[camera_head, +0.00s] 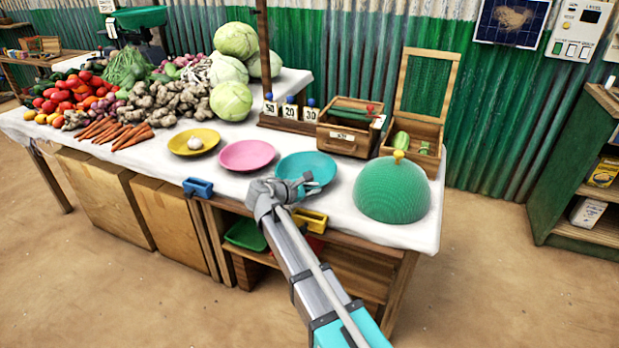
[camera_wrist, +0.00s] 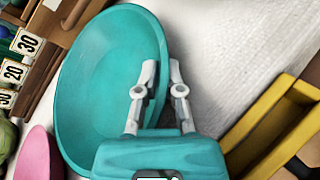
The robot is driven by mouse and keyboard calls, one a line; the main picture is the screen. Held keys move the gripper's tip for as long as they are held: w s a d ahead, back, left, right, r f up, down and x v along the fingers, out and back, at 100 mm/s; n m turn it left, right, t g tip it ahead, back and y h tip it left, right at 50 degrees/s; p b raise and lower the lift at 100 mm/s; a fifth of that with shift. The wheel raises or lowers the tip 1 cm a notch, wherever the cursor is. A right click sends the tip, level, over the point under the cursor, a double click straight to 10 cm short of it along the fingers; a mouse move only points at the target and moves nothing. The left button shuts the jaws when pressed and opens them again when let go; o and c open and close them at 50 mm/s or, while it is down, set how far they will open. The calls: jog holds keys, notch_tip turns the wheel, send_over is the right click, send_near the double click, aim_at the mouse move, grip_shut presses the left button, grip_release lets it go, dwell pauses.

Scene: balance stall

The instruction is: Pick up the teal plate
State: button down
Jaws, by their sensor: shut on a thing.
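The teal plate (camera_head: 306,166) is on the white-clothed table, right of the pink plate, in the head view. In the wrist view the teal plate (camera_wrist: 95,85) fills the left and middle. My gripper (camera_wrist: 160,75) is shut on the plate's near rim, with one finger on the inner side and the other on the outer side. In the head view my gripper (camera_head: 297,190) reaches in over the table's front edge to that rim. Whether the plate's base touches the cloth cannot be told.
A pink plate (camera_head: 248,155) and a yellow plate (camera_head: 194,141) holding a white item lie to the left. A green dome (camera_head: 392,190) stands close on the right. A yellow bin (camera_head: 311,219) and a blue bin (camera_head: 198,187) hang at the front edge. Number cards (camera_head: 289,112) and wooden boxes (camera_head: 343,128) stand behind.

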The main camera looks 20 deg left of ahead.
jog(key=shift+r, duration=0.15)
notch_tip(320, 180, up, 2)
jog(key=p, duration=0.2)
jog(key=shift+r+p, duration=0.1)
jog(key=shift+p, duration=0.2)
jog(key=s+a+r+p, duration=0.2)
jog(key=s+r+p, duration=0.8)
jog(key=s, duration=0.3)
jog(key=shift+s+a+r, duration=0.25)
jog(key=shift+s+a, duration=0.1)
jog(key=shift+s, duration=0.05)
jog(key=shift+r+p, duration=0.1)
jog(key=shift+p, duration=0.25)
notch_tip(320, 180, up, 16)
jog(key=p, duration=1.6)
